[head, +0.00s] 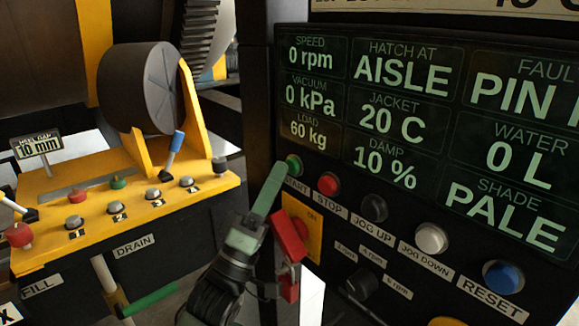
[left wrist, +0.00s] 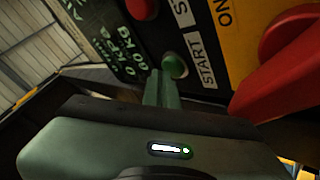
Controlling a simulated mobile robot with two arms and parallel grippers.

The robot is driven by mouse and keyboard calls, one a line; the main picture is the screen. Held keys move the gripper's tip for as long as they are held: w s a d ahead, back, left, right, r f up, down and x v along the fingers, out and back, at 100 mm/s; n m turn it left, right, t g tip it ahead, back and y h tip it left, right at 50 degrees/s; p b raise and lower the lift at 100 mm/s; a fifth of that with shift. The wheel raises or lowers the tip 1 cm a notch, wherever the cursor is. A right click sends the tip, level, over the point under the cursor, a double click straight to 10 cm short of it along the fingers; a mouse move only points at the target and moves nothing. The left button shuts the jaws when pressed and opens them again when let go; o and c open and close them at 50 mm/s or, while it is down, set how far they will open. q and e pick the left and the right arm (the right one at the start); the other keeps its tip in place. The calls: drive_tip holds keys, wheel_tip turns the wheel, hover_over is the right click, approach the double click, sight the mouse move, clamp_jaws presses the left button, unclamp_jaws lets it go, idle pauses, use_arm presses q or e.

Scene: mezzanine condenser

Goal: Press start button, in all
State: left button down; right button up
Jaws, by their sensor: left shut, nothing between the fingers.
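The green start button (head: 294,165) is at the left edge of the black control panel, above its START label (head: 296,186). My left gripper (head: 278,168) is shut and empty, its green fingers pointing up at the panel. The fingertips are right beside the start button, at its left in the head view. In the left wrist view, the start button (left wrist: 175,66) is just beyond the tips of my left gripper (left wrist: 160,76). I cannot tell whether they touch. My right gripper is not in view.
The red stop button (head: 328,184) is close right of start. A red switch handle (head: 289,236) on a yellow plate (head: 314,226) is close to my left gripper. Other knobs, a white button (head: 431,238) and a blue reset button (head: 503,276) lie right. A yellow console (head: 75,247) stands left.

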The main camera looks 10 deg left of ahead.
use_arm(q)
drive_tip(key=shift+s+a, duration=0.25)
drive_tip(key=shift+s, duration=0.2)
drive_tip(key=shift+a+f, duration=0.1)
drive_tip(key=s+a, duration=0.1)
drive_tip(key=s, duration=0.1)
drive_tip(key=s+a, duration=0.2)
idle(0.8)
